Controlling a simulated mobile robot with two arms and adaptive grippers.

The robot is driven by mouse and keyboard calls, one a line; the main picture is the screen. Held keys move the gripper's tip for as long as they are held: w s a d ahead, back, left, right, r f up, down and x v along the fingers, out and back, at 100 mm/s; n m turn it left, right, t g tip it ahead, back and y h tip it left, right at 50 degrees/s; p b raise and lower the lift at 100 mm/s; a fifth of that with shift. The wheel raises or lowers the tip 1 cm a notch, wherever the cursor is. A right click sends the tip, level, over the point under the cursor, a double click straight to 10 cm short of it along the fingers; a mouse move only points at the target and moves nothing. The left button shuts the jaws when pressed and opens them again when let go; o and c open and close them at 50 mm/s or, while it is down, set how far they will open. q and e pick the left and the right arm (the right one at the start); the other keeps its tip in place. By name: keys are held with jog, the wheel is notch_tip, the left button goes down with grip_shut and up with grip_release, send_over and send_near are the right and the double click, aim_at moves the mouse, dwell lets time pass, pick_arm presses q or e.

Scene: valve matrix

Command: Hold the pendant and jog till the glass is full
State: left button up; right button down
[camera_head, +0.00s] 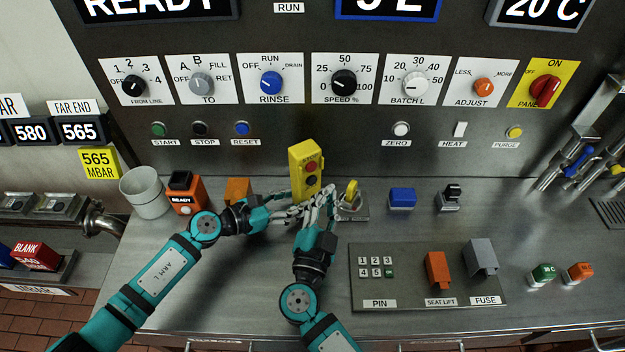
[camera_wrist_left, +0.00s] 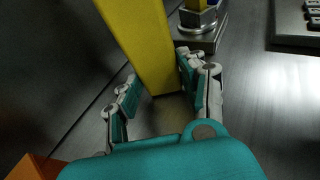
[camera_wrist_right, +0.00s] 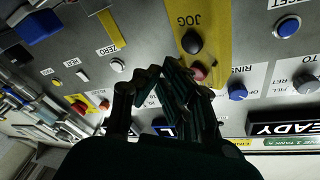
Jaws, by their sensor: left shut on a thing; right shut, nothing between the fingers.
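The yellow pendant (camera_head: 305,170) stands upright over the steel counter in the head view, with a red and a dark button on its face. My left gripper (camera_head: 295,212) is shut on its lower part; the left wrist view shows the fingers on both sides of the pendant (camera_wrist_left: 145,45). My right gripper (camera_head: 331,192) is shut and empty just right of the pendant. In the right wrist view, its fingertips (camera_wrist_right: 172,68) are close to the black JOG button (camera_wrist_right: 192,42) and red button (camera_wrist_right: 199,73); contact cannot be told. I cannot make out a glass.
A yellow-handled fitting (camera_head: 351,192) stands just right of my right gripper. A keypad panel (camera_head: 420,290) lies at front right. The knob panel (camera_head: 290,130) rises behind.

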aim_at(312, 180)
jog(key=shift+w+a, duration=0.45)
jog(key=shift+w, duration=0.2)
jog(key=shift+w, duration=0.15)
dwell(0.9)
jog(key=shift+w+a, duration=0.2)
jog(key=shift+w+a, duration=0.1)
jog(key=shift+w, duration=0.05)
dwell(0.4)
